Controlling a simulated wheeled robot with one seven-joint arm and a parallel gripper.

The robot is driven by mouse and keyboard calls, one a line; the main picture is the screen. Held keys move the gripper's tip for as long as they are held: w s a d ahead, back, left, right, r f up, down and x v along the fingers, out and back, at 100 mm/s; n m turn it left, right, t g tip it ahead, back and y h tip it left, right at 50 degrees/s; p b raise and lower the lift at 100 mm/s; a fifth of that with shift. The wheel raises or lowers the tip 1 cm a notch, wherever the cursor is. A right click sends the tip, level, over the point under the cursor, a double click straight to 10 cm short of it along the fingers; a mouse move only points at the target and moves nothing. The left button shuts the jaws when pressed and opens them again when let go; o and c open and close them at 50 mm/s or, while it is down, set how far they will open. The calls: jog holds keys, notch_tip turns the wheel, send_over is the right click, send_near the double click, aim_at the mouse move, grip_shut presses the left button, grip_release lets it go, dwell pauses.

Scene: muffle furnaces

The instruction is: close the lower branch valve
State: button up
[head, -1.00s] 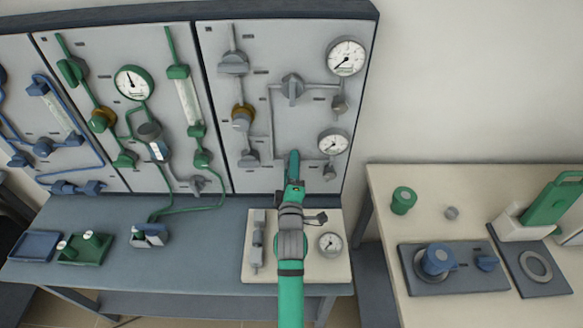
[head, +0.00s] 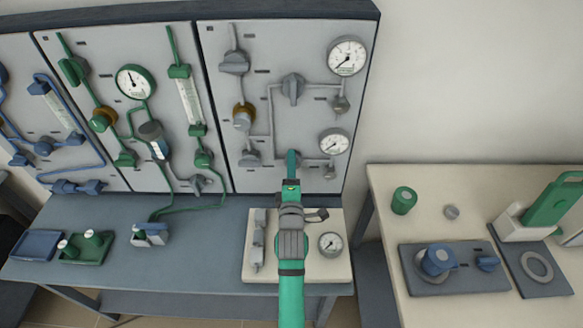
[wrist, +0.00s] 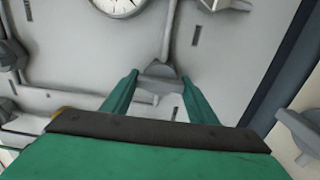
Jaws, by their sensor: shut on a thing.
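The lower branch valve is a grey knob on the lower pipe of the right-hand grey panel. In the wrist view its handle (wrist: 158,76) sits between the tips of my two green fingers, with a pipe running on from it. My gripper (wrist: 158,88) is shut on this handle. In the head view my gripper (head: 292,165) reaches the panel at the lower pipe and hides the valve behind it. The handle's exact angle is hard to tell. The upper branch valve (head: 292,88) is directly above, its grey handle standing upright.
The upper gauge (head: 347,56) and lower gauge (head: 334,142) are right of the valves, with a small grey fitting (head: 329,171) close beside my gripper. A beige plate (head: 292,273) with a gauge lies below my arm. A side table (head: 385,190) stands at right.

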jog(key=o, duration=1)
jog(key=shift+o, duration=0.2)
jog(key=shift+s+a, duration=0.1)
jog(key=shift+s, duration=0.05)
jog(key=s, duration=1)
jog(key=shift+s, duration=0.3)
jog(key=shift+s, duration=0.1)
